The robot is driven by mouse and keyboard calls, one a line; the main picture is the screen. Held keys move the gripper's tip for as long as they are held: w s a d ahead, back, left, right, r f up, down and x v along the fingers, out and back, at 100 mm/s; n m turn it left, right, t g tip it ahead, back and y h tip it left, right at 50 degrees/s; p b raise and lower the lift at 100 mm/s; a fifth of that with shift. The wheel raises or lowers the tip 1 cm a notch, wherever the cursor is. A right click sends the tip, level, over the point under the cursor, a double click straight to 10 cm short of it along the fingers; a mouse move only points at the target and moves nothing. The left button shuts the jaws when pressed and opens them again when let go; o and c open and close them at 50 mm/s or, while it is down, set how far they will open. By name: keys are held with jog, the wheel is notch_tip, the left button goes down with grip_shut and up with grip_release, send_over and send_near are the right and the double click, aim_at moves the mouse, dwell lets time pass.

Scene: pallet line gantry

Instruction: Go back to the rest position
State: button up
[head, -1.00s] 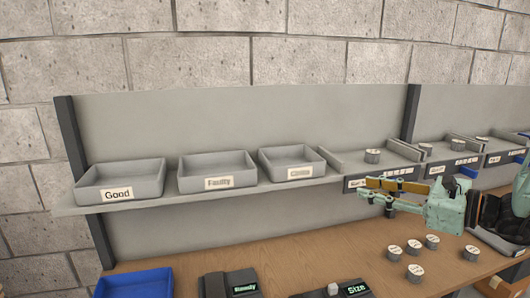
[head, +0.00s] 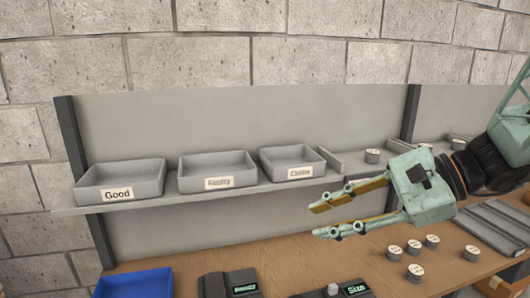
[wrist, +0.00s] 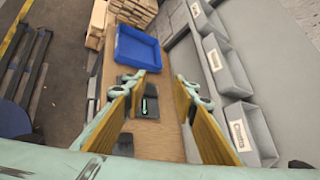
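My gripper (head: 315,221) is in the right half of the head view, above the wooden bench (head: 285,252) and in front of the shelf. Its two fingers are spread apart with nothing between them, and they point left. In the wrist view my gripper (wrist: 158,82) also shows open and empty. My arm hides part of the right-hand shelf bins.
Grey trays labelled Good (head: 120,181), Faulty (head: 217,171) and Claims (head: 292,163) stand on the shelf. A blue tray (head: 134,283) and two dark devices (head: 230,286) sit along the front.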

jog(key=s+a+f+n+g+h, duration=0.1)
jog(key=s+n+h, duration=0.15)
jog(key=s, duration=0.55)
jog(key=s+a+n+g+h, duration=0.15)
jog(key=s+n, duration=0.25)
jog(key=s, duration=0.4)
jog(key=s+d+r+n+t+h, duration=0.2)
jog(key=s+d+n+t+h, duration=0.1)
jog(key=s+d+n+h, duration=0.4)
jog(key=shift+s+d+r+n, duration=0.45)
jog(key=shift+s+d, duration=0.5)
jog(key=shift+d, duration=0.85)
jog(key=shift+f, duration=0.1)
